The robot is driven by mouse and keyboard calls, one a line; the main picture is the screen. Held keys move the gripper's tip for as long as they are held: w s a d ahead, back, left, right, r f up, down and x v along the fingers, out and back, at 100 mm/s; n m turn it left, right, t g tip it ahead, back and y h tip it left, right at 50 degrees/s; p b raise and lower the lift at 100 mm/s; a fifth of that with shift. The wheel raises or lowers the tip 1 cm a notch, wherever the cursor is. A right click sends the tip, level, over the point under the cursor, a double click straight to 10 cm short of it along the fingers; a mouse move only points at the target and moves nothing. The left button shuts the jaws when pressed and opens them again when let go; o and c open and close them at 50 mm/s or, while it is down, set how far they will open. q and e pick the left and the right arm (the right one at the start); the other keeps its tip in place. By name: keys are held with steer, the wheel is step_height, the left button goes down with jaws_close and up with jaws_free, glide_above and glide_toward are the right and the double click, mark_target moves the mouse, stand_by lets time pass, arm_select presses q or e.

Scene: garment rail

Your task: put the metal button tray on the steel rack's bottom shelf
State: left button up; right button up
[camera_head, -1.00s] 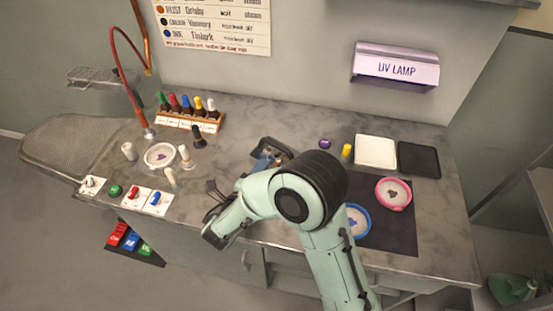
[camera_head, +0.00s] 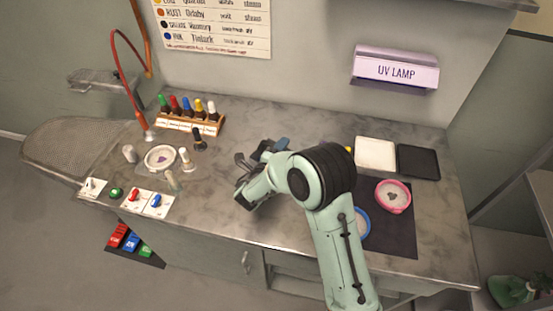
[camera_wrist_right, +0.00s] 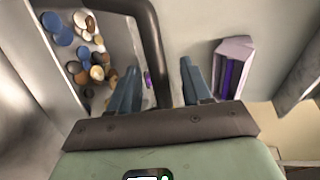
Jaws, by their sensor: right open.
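The metal button tray (camera_wrist_right: 151,40) shows in the right wrist view, with a thick dark rim and several blue, tan and white buttons (camera_wrist_right: 88,50) on its grey inside. My right gripper (camera_wrist_right: 160,88) is open; its two blue-grey fingers stand on either side of the rim, and I cannot tell whether they touch it. In the head view my right gripper (camera_head: 273,146) is over the middle of the counter, and my arm hides most of the tray. The steel rack (camera_head: 522,195) is partly in view at the right edge. My left gripper is not in view.
The marble counter (camera_head: 225,215) carries a bottle rack (camera_head: 192,120), a white tray (camera_head: 375,154), a black tray (camera_head: 419,161), a pink bowl (camera_head: 393,196) and a blue bowl partly behind my arm. A UV lamp (camera_head: 396,69) hangs on the wall. A green jug (camera_head: 512,290) stands low at right.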

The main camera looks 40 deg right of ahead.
jaws_close()
